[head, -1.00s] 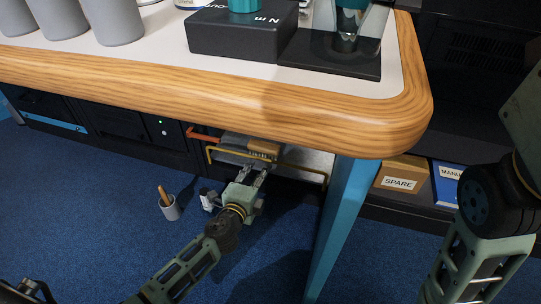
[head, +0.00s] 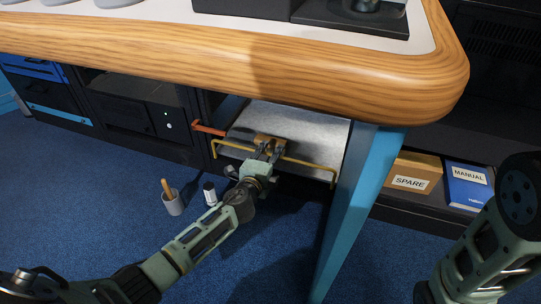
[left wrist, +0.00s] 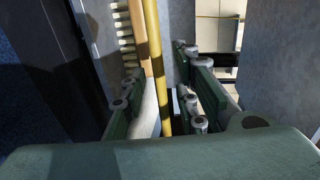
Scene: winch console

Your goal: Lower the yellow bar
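The yellow bar (head: 308,163) runs across the front of the shelf bay under the table, bent down at both ends. My left gripper (head: 266,149) reaches in at the bar's left-middle part. In the left wrist view the bar (left wrist: 154,60) runs upright in the picture between the fingers of my left gripper (left wrist: 165,100). The fingers are apart, with gaps on either side of the bar. I cannot tell whether either finger touches it. My right arm shows at the right edge, but its gripper is out of view.
An orange-red bar (head: 208,128) sits left of the yellow one. The wood-edged tabletop (head: 240,75) overhangs the bay, and a blue table leg (head: 348,205) stands to its right. A grey cup (head: 173,204) and a small white-and-black item (head: 210,194) stand on the carpet.

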